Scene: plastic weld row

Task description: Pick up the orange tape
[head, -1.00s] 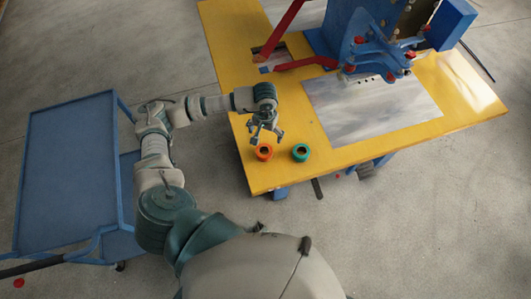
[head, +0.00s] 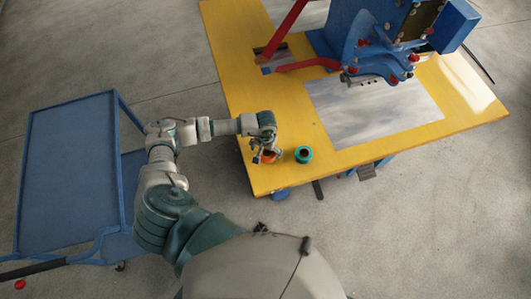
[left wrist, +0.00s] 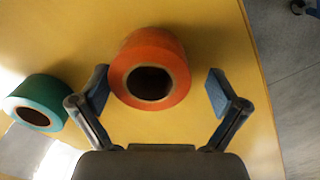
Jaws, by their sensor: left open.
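The orange tape (left wrist: 152,48) is a roll with a dark centre hole. It lies on the yellow table near its edge. In the left wrist view it sits between the two fingers of my left gripper (left wrist: 158,92), which is open. Gaps show on both sides of the roll. In the head view my left gripper (head: 262,153) is at the orange tape (head: 268,157) and hides part of it. My right gripper is not in view.
A teal tape roll (head: 304,154) stands close to the right of the orange one on the yellow table (head: 275,180). It also shows in the left wrist view (left wrist: 38,103). A blue machine (head: 365,45) with red levers stands farther back. A blue cart (head: 70,165) is at the left.

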